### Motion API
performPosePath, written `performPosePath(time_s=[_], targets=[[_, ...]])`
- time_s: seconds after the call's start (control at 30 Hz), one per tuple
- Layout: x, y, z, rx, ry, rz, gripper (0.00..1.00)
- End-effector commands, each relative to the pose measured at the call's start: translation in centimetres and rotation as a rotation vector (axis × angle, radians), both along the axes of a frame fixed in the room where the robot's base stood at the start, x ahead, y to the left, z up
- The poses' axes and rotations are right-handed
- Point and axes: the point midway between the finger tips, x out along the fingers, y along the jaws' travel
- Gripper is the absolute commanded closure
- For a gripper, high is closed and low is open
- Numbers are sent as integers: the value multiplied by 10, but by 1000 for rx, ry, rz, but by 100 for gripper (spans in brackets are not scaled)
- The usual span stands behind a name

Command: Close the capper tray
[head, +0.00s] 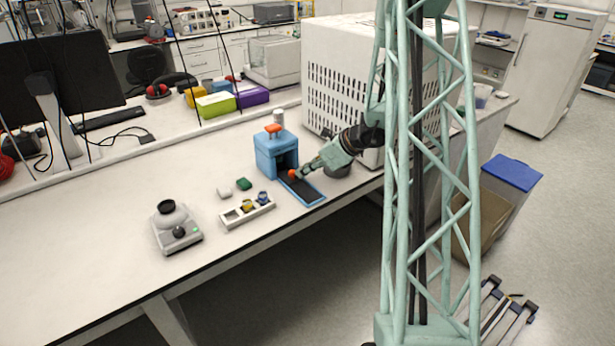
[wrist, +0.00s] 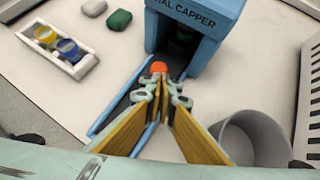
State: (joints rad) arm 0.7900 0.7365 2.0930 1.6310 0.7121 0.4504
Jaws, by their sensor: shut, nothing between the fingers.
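The blue capper (head: 266,156) stands on the bench with an orange part on top; its lettered front also shows in the wrist view (wrist: 196,14). Its tray (head: 310,196), dark with blue edges, sticks out of the front opening towards the bench edge; it also shows in the wrist view (wrist: 104,116). An orange knob (wrist: 158,67) shows just beyond my fingertips. My gripper (wrist: 162,86) is shut and empty, over the tray and close to the knob. I cannot tell whether they touch. My fingers hide part of the tray. Something greenish shows dimly inside the capper.
A white rack (head: 238,216) with yellow and blue vials stands left of the tray. White and green blocks (head: 243,184) lie behind it. A scale-like device (head: 176,236) is further left. A grey cup (wrist: 256,138) stands right of the tray, near the large white vented machine (head: 335,85).

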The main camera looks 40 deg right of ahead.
Motion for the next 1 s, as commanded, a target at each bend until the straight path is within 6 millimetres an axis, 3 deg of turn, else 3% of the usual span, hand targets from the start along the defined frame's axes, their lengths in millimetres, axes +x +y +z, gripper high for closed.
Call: performPosePath(time_s=[0.57, 0.93, 1.0], targets=[[-1, 0, 0, 0, -3, 1, 100], [-34, -4, 0, 0, -2, 8, 100], [-40, -7, 10, -1, -4, 8, 100]])
